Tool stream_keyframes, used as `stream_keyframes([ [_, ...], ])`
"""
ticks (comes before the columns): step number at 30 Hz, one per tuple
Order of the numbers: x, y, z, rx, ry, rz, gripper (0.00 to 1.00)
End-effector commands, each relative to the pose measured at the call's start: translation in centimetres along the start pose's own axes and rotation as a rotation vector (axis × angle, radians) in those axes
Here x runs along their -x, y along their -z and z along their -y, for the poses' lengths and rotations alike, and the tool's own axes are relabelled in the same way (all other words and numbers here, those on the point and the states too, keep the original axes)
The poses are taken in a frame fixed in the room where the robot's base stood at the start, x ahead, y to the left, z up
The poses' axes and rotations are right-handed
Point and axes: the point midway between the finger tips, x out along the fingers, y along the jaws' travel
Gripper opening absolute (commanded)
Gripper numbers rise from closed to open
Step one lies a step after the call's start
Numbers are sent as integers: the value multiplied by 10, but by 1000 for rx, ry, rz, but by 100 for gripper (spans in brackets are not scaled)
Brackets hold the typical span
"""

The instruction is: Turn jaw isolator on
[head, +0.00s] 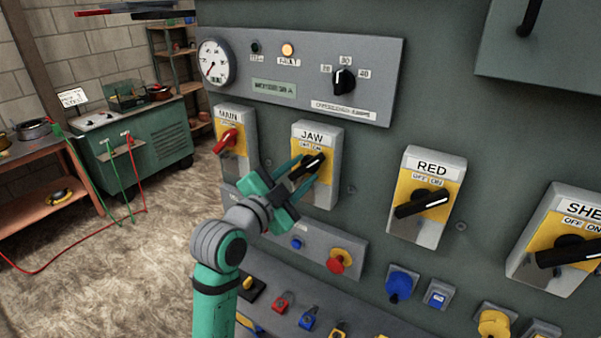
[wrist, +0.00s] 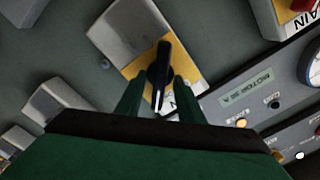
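The jaw isolator (head: 318,140) is a grey box with a yellow plate, a "JAW" label and a black rotary handle (head: 312,163). The handle is tilted, with its white-marked end toward the upper right in the head view. My gripper (head: 303,172) is at the handle, its green fingers apart on either side of it. In the wrist view the black handle (wrist: 160,75) stands between the two fingertips (wrist: 158,88), with gaps visible on both sides. The "OFF ON" text is partly hidden by the handle and fingers.
The main isolator (head: 232,140) with a red handle is close on the left. The red isolator (head: 428,195) is on the right. Below are a red emergency knob (head: 338,262) and several padlocks. A gauge panel (head: 310,75) is above.

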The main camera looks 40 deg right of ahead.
Motion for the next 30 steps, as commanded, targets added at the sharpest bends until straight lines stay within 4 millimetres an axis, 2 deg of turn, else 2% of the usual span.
stream_keyframes([
  [8,8,0,1,1,2,0,34],
  [21,83,-1,0,1,3,1,34],
  [25,99,0,1,0,2,1,34],
  [30,108,0,0,0,1,0,34],
])
